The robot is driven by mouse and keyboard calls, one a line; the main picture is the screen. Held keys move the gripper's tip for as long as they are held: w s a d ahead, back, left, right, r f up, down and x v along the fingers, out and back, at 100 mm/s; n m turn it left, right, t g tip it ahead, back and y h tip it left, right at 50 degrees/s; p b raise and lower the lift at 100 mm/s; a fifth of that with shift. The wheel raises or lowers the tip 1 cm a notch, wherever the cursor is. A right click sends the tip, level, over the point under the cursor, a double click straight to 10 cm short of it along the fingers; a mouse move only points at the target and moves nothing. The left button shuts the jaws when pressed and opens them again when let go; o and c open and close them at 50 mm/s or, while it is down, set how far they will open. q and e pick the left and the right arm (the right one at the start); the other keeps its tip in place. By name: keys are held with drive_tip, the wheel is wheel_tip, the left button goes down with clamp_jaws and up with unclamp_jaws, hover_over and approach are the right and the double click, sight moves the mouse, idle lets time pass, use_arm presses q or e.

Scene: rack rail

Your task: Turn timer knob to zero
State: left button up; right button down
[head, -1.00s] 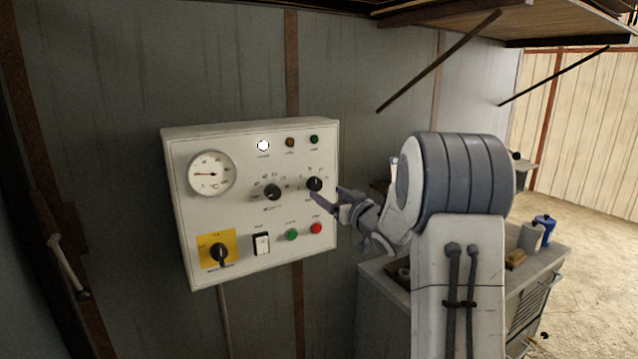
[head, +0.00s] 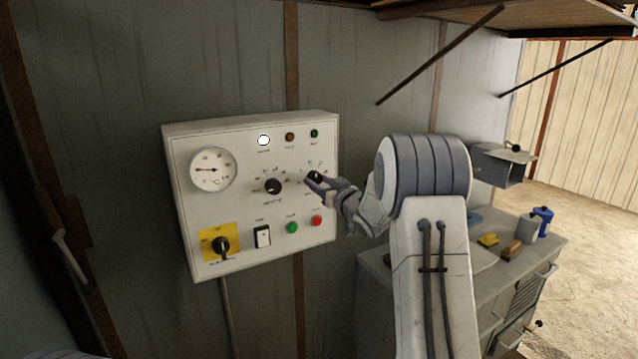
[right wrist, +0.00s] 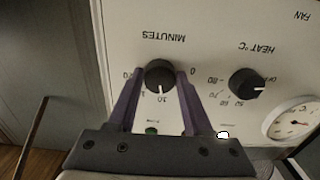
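The timer knob (right wrist: 160,76) is black and round, under the word MINUTES, which appears upside down in the right wrist view. Its white mark points at the 10; the 0 shows to the picture's right of it. My right gripper (right wrist: 159,74) is open, with one finger on each side of the knob and narrow gaps visible. In the head view my right gripper (head: 312,181) is at the upper right of the white control panel (head: 213,126) and partly hides the knob. My left gripper is not in view.
The panel also has a heat knob (head: 273,186), a round gauge (head: 212,169), a yellow-backed switch (head: 221,245), a rocker switch (head: 263,237), and green (head: 292,228) and red (head: 316,221) buttons. A workbench (head: 500,275) with small items stands at right.

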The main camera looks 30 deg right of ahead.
drive_tip(key=shift+f+n+b, duration=0.2)
drive_tip(key=shift+n+b, duration=0.3)
drive_tip(key=shift+b, duration=0.35)
drive_tip(key=n+b, duration=0.7)
drive_tip(key=b, duration=0.2)
drive_tip(key=n+b, duration=0.4)
drive_tip(key=n, duration=0.1)
drive_tip(key=shift+d+n, duration=0.1)
drive_tip(key=shift+n, duration=0.3)
drive_tip(key=shift+r+n+b, duration=0.2)
drive_tip(key=shift+n+b, duration=1.25)
drive_tip(key=shift+n, duration=0.55)
drive_tip(key=shift+c, duration=1.6)
unclamp_jaws()
